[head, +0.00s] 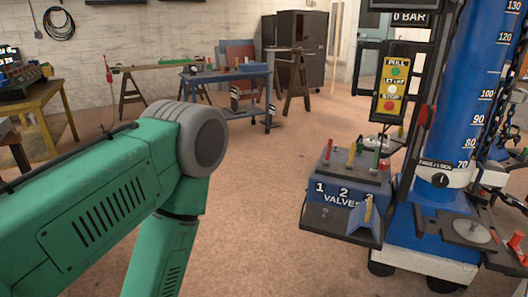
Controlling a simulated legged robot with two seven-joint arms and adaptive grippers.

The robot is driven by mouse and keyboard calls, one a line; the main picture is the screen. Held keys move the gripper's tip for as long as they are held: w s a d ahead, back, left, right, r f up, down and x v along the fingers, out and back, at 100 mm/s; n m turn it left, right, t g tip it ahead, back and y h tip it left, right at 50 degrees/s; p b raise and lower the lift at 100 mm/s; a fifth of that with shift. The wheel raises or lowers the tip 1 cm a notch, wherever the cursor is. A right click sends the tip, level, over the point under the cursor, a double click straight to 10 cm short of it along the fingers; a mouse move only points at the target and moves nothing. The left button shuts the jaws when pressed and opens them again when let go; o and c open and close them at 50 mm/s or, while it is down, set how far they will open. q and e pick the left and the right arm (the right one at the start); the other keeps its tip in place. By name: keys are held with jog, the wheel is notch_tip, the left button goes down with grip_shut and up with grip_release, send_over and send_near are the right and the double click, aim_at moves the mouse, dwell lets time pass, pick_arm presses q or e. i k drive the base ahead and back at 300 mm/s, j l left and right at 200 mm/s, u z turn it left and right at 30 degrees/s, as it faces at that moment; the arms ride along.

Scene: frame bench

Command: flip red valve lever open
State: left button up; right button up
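The valve box (340,198) is dark blue and grey, with the numbers 1 and 2 and the word VALVES on its sloped front. A thin red lever (328,150) stands about upright on its top, at the left above number 1. My green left arm fills the left of the head view, well apart from the box. Its gripper is out of the picture, below the bottom edge. My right arm and gripper do not show.
A tall blue column (466,100) with a scale stands right of the valve box. A yellow button panel (392,85) hangs above the box. A blue cart (228,85) and a yellow workbench (48,105) stand farther back. The brown floor between is clear.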

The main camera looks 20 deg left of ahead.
aim_at(326, 161)
jog(key=u, duration=0.25)
jog(key=i+z, duration=0.1)
jog(key=z, duration=0.4)
jog(key=i+j+z, duration=0.45)
jog(key=j, duration=0.25)
jog(key=i+j+z, duration=0.2)
jog(key=i+j, duration=0.15)
jog(key=i+j+z, duration=0.2)
jog(key=j, duration=0.35)
jog(key=i+j, duration=0.15)
jog(key=j, duration=0.2)
jog(key=i+j, duration=0.15)
jog(key=j, duration=0.15)
jog(key=i+j, duration=0.15)
jog(key=j, duration=0.2)
jog(key=i+j, duration=0.15)
jog(key=j, duration=0.2)
jog(key=i+j, duration=0.15)
jog(key=j, duration=0.15)
jog(key=z, duration=0.05)
